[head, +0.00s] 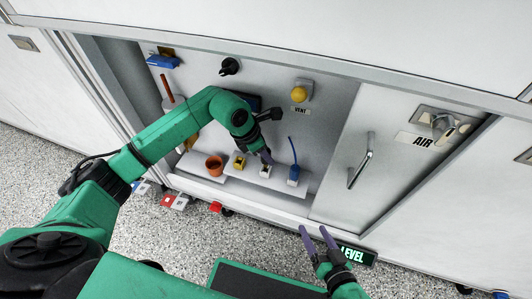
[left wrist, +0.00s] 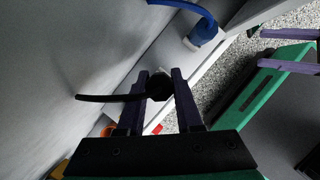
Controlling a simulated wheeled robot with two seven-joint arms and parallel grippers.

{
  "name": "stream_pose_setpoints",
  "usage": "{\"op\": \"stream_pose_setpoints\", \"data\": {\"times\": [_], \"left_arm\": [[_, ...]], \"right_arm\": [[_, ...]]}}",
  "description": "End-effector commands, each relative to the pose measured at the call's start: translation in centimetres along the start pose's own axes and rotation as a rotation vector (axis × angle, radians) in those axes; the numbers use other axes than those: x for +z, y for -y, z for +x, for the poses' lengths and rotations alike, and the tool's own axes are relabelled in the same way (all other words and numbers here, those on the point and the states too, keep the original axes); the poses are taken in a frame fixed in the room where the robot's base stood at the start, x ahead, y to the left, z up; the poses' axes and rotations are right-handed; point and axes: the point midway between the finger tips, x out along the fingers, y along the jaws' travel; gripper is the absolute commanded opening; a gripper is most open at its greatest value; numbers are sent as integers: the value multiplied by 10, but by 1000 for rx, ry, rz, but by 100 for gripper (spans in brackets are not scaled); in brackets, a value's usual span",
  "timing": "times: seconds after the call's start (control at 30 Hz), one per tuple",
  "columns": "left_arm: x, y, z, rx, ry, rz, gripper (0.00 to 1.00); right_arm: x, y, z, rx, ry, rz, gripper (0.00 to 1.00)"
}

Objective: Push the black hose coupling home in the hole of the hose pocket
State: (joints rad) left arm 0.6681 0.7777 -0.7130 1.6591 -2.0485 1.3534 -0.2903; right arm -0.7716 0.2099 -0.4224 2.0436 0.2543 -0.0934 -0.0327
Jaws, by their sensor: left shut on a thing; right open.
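My left gripper (head: 266,157) reaches down into the recess over the shelf, just above a small white block with a dark opening, likely the hose pocket (head: 265,171). In the left wrist view its purple fingers are shut on the black hose coupling (left wrist: 158,86), from which a black tail sticks out to the left. The coupling is hard to make out in the head view. Whether it touches the block or sits in the hole cannot be told. My right gripper (head: 318,231) is open and empty, low in front of the cabinet.
On the shelf (head: 232,187) stand an orange cup (head: 214,166), a yellow block (head: 239,162) and, close right, a blue hose (head: 293,158) in a white holder. A yellow button (head: 299,94) and a black knob (head: 229,66) are on the back wall. A door handle (head: 360,160) is right.

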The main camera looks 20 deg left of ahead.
Motion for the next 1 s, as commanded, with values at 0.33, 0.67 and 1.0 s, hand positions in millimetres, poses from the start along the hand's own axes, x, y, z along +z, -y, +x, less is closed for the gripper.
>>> {"op": "stream_pose_setpoints", "data": {"times": [0.33, 0.67, 1.0], "left_arm": [[0, 0, 0, 0, 0, -1, 0], [0, 0, 0, 1, 0, -1, 0], [-4, 0, 9, 0, -1, -1, 0]], "right_arm": [[-1, 0, 0, -1, -2, 0, 71], [-2, 2, 1, -2, -5, 4, 71], [5, -1, 3, -1, -3, 3, 71]]}}
